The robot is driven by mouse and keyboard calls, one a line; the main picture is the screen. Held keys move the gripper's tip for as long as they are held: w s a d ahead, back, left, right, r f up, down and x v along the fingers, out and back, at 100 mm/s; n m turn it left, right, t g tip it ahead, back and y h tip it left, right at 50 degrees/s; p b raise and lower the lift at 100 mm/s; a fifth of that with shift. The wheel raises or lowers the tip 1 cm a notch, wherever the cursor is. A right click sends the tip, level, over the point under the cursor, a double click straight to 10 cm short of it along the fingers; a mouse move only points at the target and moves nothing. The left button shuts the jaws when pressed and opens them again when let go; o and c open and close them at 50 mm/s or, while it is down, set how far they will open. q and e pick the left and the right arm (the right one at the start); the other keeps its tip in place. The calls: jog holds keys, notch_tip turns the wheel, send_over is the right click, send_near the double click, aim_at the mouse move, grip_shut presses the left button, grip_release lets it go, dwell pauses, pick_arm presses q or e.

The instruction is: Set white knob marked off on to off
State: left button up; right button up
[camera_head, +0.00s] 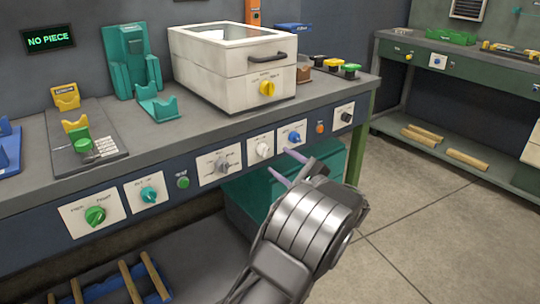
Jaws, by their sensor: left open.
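The white knob (263,150) sits on a white plate on the dark front panel of the workbench, between a grey knob (220,164) and a blue knob (294,137). Its label is too small to read, so I cannot tell its setting. My left gripper (285,166) is in front of the panel, below and right of the white knob. Its two purple fingers are apart and nothing shows between them. It appears clear of the knob. My right gripper is not in view.
Along the same panel are a green knob (95,215), a teal knob (149,194), a green button (183,182), an orange switch (320,127) and a black knob (346,116). A teal bin (246,198) stands below the panel. Open floor (420,225) lies to the right.

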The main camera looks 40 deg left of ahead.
aim_at(264, 150)
pick_arm(q)
jog(key=x, duration=0.6)
jog(key=shift+a+b, duration=0.25)
jog(key=shift+b, duration=0.2)
grip_shut()
